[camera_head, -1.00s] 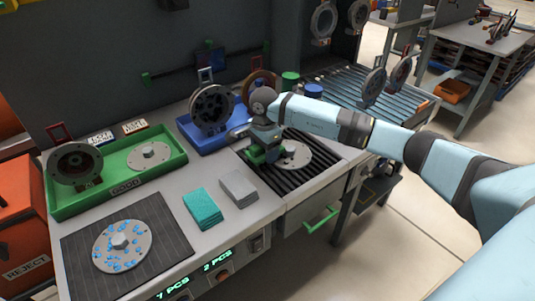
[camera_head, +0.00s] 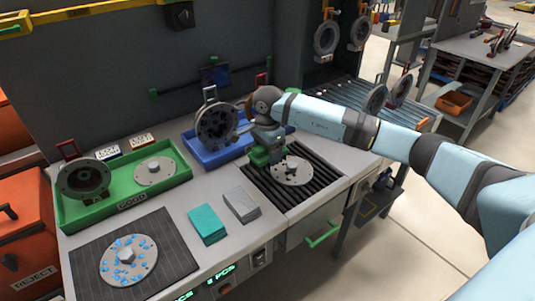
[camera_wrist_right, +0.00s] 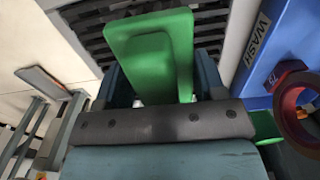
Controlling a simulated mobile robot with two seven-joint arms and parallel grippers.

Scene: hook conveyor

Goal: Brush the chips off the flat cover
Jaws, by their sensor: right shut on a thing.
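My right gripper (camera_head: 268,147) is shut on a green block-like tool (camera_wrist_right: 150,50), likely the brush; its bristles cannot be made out. It is over the far left edge of a flat round metal cover (camera_head: 292,172) with a central hub, lying on a black slatted grate (camera_head: 313,192). Whether the tool touches the cover cannot be told. Any chips on this cover are too small to make out. Another round flange (camera_head: 120,272) with blue bits lies on a dark mat (camera_head: 175,250) at the front left. My left gripper is not in view.
A green tray (camera_head: 125,207) holds a dark housing and a pale disc. A blue tray (camera_head: 205,157) with a large dark housing (camera_head: 215,122) stands just left of my gripper. Teal (camera_head: 207,224) and grey (camera_head: 241,204) pads lie between mat and grate. A roller conveyor is behind right.

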